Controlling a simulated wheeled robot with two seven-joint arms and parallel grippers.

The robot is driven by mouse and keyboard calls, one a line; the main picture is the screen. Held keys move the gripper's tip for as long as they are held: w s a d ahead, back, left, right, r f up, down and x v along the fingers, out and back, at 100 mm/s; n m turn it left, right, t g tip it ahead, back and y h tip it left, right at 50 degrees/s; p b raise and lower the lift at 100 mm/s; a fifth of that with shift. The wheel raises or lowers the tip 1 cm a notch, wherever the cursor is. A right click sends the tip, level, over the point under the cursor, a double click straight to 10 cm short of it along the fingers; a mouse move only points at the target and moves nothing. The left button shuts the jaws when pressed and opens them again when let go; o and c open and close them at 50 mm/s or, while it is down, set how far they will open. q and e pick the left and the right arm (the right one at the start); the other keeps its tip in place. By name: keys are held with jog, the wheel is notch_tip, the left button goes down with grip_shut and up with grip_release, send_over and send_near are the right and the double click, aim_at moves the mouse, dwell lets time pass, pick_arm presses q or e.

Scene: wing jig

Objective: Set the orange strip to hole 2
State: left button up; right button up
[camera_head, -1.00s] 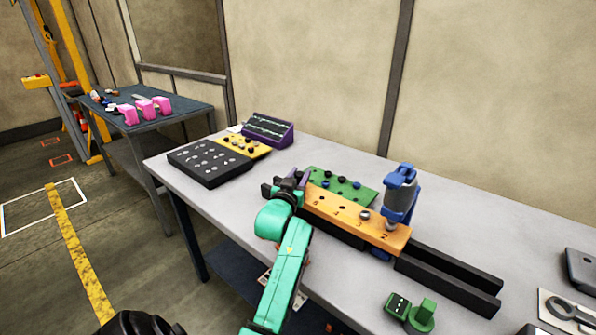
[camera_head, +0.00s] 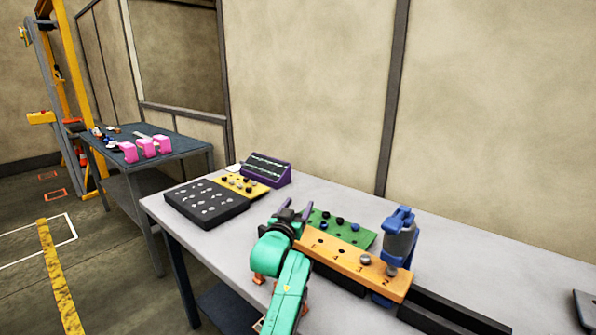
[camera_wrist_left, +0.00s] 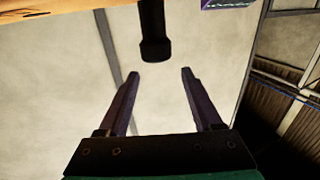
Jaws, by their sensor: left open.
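The orange strip (camera_head: 340,256) lies along a black rail on the grey table, with numbered holes along its top. A grey metal knob (camera_head: 364,261) sits in the strip near the number 3. A blue clamp with a grey cylinder (camera_head: 399,237) stands at the strip's right end, by the number 2. My left gripper (camera_head: 298,210) is at the strip's left end, its fingers pointing up and apart with nothing between them. In the left wrist view the open fingers (camera_wrist_left: 157,74) point up at the wall, and an edge of the strip (camera_wrist_left: 40,8) shows at top left. My right gripper is not seen.
A green plate (camera_head: 335,228) with dark knobs lies behind the strip. A black tray (camera_head: 206,203), a yellow plate (camera_head: 240,184) and a purple rack (camera_head: 267,169) stand at the table's left. The black rail (camera_head: 440,313) extends to the right. A dark cylinder (camera_wrist_left: 155,35) hangs in the wrist view.

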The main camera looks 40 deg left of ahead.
pick_arm(q)
notch_tip(320, 180, up, 16)
jog(key=shift+r, duration=0.25)
jog(key=shift+d, duration=0.1)
